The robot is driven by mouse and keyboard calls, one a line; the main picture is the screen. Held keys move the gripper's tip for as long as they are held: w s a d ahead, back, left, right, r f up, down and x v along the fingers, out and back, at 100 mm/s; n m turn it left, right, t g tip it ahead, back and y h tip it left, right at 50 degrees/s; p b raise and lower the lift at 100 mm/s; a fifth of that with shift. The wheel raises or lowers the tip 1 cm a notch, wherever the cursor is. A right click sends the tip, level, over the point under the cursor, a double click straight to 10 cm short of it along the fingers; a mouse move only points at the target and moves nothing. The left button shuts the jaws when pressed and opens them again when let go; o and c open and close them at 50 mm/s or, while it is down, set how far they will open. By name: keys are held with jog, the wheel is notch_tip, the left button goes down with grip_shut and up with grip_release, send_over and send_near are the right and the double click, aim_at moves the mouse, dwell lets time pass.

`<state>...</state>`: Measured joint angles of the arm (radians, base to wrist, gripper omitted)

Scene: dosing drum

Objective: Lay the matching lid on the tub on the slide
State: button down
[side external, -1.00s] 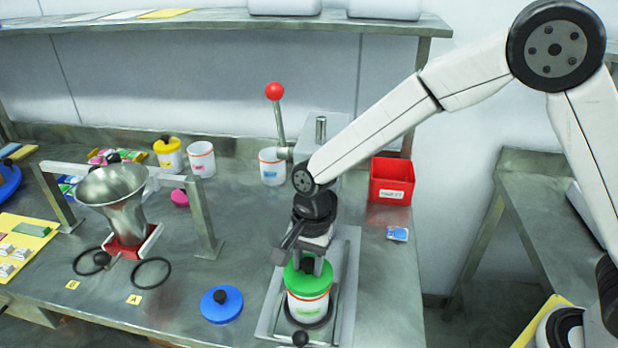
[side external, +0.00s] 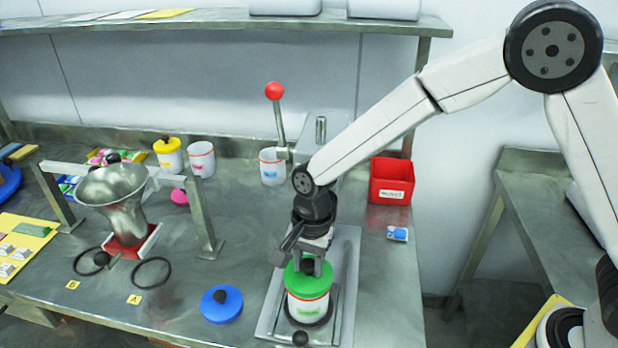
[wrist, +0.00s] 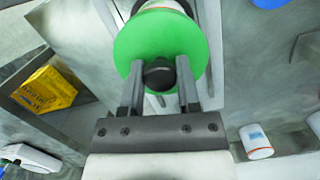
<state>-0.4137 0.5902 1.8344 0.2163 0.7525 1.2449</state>
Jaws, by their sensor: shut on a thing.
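The green lid (side external: 309,284) with a black knob lies over the white tub (side external: 308,306) with a green label and a red-orange band, which stands on the slide (side external: 347,286). My gripper (side external: 307,266) is shut on the lid's knob. In the wrist view my gripper (wrist: 160,82) has a finger on each side of the black knob, with the green lid (wrist: 133,42) around it. The lid looks level on the tub's rim; whether it is fully seated I cannot tell.
A blue lid (side external: 221,304) lies left of the slide. A white tub (side external: 272,166) stands by the red-knobbed lever (side external: 276,100). A red bin (side external: 391,181) and a small blue packet (side external: 397,233) are to the right. A metal hopper (side external: 114,190) on a frame stands at left.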

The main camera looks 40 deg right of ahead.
jog(key=shift+f, duration=0.35)
dwell(1.2)
grip_release()
dwell(0.4)
jog(key=shift+r, duration=0.2)
jog(key=shift+r, duration=3.3)
